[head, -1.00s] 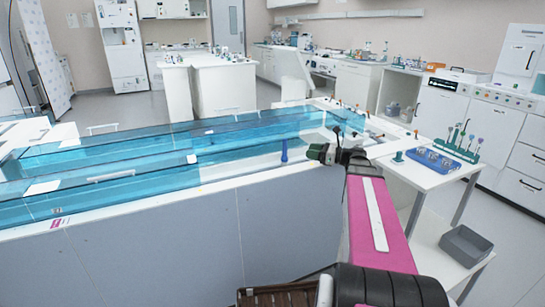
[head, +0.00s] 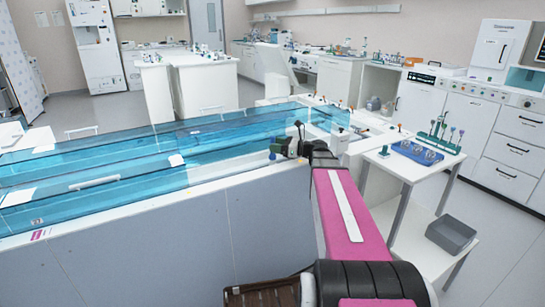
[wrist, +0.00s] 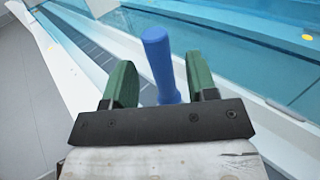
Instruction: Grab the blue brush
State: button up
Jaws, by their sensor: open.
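The blue brush (wrist: 158,55) stands up in the wrist view, with only its rounded blue handle showing. Its lower part is hidden behind the dark gripper bar. My gripper (wrist: 160,82) is open, with one green finger on each side of the handle and visible gaps between. In the head view my gripper (head: 285,147) is at the near edge of the water track. A small bit of the brush (head: 272,156) shows just left of it.
The long water track (head: 110,172) with clear blue walls runs to the left. A white side table (head: 385,163) at the right bears a blue tray (head: 417,153) and a green rack (head: 440,143). A grey bin (head: 451,235) is on its lower shelf.

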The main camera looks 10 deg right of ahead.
jog(key=x, duration=0.3)
jog(key=shift+w+a, duration=0.2)
jog(key=shift+a, duration=0.05)
jog(key=shift+c, duration=0.3)
grip_shut()
jog(key=shift+r, duration=0.15)
